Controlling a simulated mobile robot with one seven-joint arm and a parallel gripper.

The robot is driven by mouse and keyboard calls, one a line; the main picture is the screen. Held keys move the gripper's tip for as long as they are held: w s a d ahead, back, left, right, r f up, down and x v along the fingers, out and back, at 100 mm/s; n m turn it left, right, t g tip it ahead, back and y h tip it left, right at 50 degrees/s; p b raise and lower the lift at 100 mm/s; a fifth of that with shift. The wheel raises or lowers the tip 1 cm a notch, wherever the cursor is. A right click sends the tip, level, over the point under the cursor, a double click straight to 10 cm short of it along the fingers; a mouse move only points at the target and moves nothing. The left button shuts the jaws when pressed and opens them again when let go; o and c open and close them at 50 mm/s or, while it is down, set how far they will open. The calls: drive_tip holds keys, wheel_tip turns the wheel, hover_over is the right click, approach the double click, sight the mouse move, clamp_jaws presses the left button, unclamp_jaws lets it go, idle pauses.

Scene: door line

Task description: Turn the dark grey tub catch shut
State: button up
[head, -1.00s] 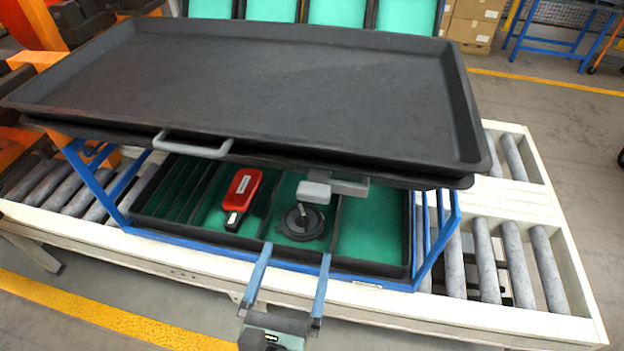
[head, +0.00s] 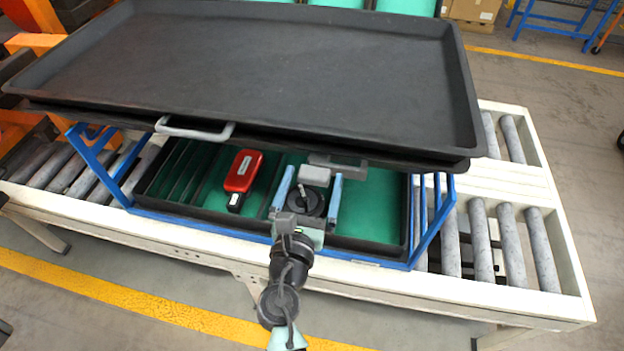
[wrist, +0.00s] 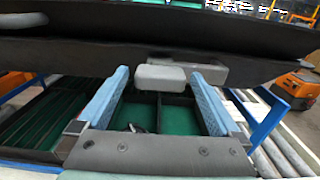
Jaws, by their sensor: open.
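The dark grey tub (head: 260,75) lies on a blue frame, its front edge facing me. Its catch has a grey bar (head: 345,164) at the tub's front edge and a paler grey block (head: 314,175) to the left of it. In the wrist view the block (wrist: 160,77) shows between my fingertips, with the bar (wrist: 210,74) behind it to the right. My gripper (head: 312,177) is open, its two blue fingers on either side of the block. I see no finger touching it. How deep the block sits between the fingers is unclear.
Below the tub, a black tray (head: 375,247) with green compartments holds a red-and-black tool (head: 242,175) and a round black part (head: 305,202). A light grey handle (head: 195,129) is on the tub's front, left of the catch. Blue frame posts (head: 432,225) stand at the right.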

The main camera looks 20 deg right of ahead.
clamp_jaws()
idle(0.5)
drive_tip(key=n+p, duration=0.1)
drive_tip(key=n, duration=0.1)
drive_tip(key=n+p, duration=0.1)
drive_tip(key=p, duration=0.1)
drive_tip(key=shift+r+n, duration=0.2)
drive_tip(key=shift+n, duration=0.2)
drive_tip(key=n+p, duration=0.4)
drive_tip(key=n, duration=0.1)
drive_tip(key=n+p, duration=0.3)
drive_tip(key=n, duration=0.2)
drive_tip(key=shift+f+n+p, duration=0.2)
drive_tip(key=shift+n+p, duration=0.95)
drive_tip(key=shift+n, duration=0.95)
